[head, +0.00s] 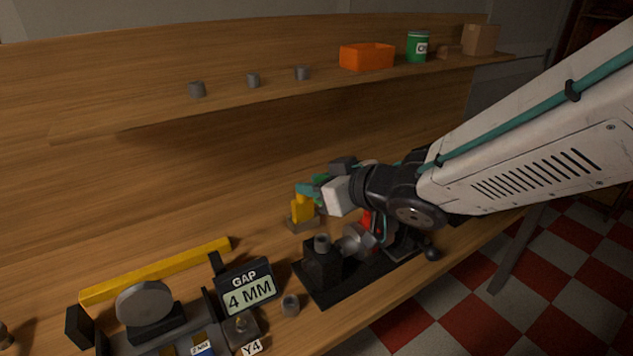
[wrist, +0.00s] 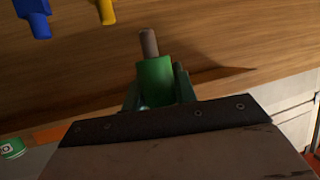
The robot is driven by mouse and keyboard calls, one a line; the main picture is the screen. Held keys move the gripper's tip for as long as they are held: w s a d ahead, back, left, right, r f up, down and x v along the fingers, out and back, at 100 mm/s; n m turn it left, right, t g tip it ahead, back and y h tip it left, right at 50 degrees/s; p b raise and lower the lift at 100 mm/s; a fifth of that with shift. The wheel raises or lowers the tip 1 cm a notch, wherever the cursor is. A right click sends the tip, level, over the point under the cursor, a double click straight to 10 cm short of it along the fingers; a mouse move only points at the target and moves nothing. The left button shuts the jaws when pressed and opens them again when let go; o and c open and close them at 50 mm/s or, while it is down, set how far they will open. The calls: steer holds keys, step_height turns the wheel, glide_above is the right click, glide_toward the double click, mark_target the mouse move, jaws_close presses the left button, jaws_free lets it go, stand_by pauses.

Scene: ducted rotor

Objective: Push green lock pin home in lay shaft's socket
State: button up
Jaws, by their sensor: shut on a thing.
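My gripper (head: 311,188) is shut on the green lock pin (wrist: 154,80), above the bench and beside the yellow pin. In the wrist view the pin's green body sits between the teal fingers and its bare metal tip points away from my gripper. In the head view only a little green (head: 321,178) shows. A black fixture (head: 322,268) with a grey metal shaft part (head: 355,240) stands on the bench below and right of my gripper. I cannot tell which opening is the lay shaft's socket. The pin is apart from the fixture.
A yellow pin (head: 302,209) stands in a small block; a blue pin (wrist: 35,18) shows in the wrist view. A gap display (head: 248,286) and a rig with a yellow bar (head: 155,271) stand at left. A shelf (head: 290,92) with an orange bin (head: 367,56) runs behind.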

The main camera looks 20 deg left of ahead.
steer(key=shift+s+d+f, duration=0.1)
steer(key=shift+f, duration=2.75)
steer(key=shift+f, duration=0.35)
steer(key=shift+f, duration=1.45)
steer(key=o, duration=1)
steer(key=shift+o, duration=0.2)
steer(key=shift+d, duration=0.1)
